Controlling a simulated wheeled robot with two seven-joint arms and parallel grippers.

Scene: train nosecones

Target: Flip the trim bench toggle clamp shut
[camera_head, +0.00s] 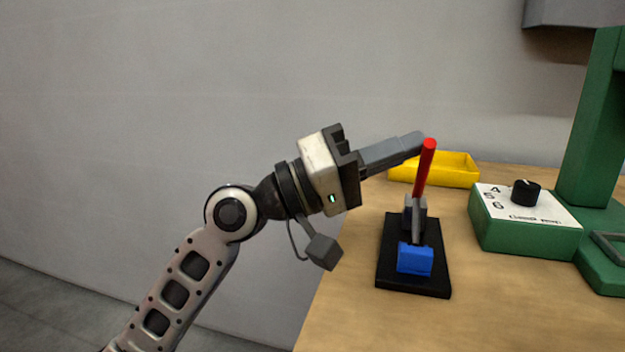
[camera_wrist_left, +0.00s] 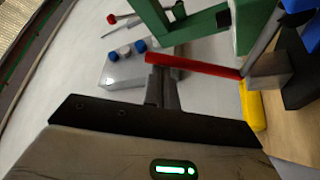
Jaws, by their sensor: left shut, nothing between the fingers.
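The toggle clamp has a red handle (camera_head: 424,170) that stands nearly upright, leaning slightly right at its top. Its black base (camera_head: 414,284) lies on the bench, with a blue block (camera_head: 415,259) at the front and a grey metal linkage (camera_head: 418,218) behind it. My left gripper (camera_head: 414,142) is shut and empty, its fingertips just left of the handle's top end. In the left wrist view the red handle (camera_wrist_left: 195,66) crosses beyond the closed fingertips (camera_wrist_left: 162,75); I cannot tell whether they touch it. My right gripper is not in view.
A yellow bin (camera_head: 450,168) stands behind the clamp. A green control box (camera_head: 525,238) with a black knob (camera_head: 525,192) and a green machine frame (camera_head: 592,130) stand to the right. The wooden bench (camera_head: 490,310) is clear in front.

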